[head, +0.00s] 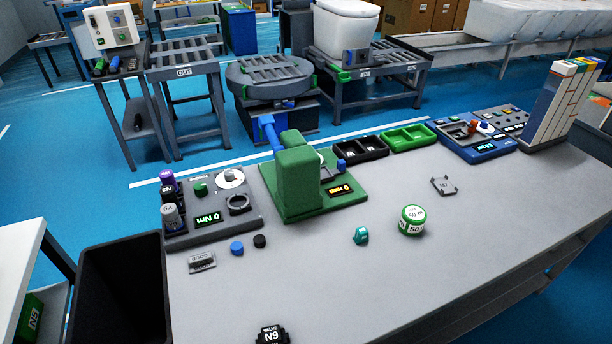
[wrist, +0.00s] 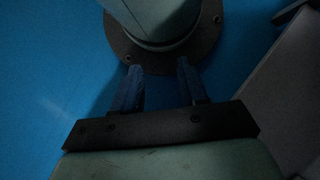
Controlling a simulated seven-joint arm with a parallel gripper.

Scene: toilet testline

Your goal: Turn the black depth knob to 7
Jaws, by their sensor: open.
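I cannot tell for certain which part is the black depth knob. A small black round piece (head: 260,241) lies on the grey bench top, and a black ring-like dial (head: 239,203) sits on the grey panel (head: 182,236) at the left. No number 7 can be read at either. My gripper (wrist: 159,86) shows in the wrist view with its two dark blue fingers apart and nothing between them. Blue floor and a round dark flange lie beyond the fingertips. My gripper is not in the head view, and no knob shows in the wrist view.
A green fixture (head: 298,178) stands on the bench beside the panel. A blue cap (head: 237,248), a teal piece (head: 361,236), a green-white roll (head: 411,220) and a black valve part (head: 270,335) stand on the bench. A black bin (head: 122,252) is at left. The right front bench is clear.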

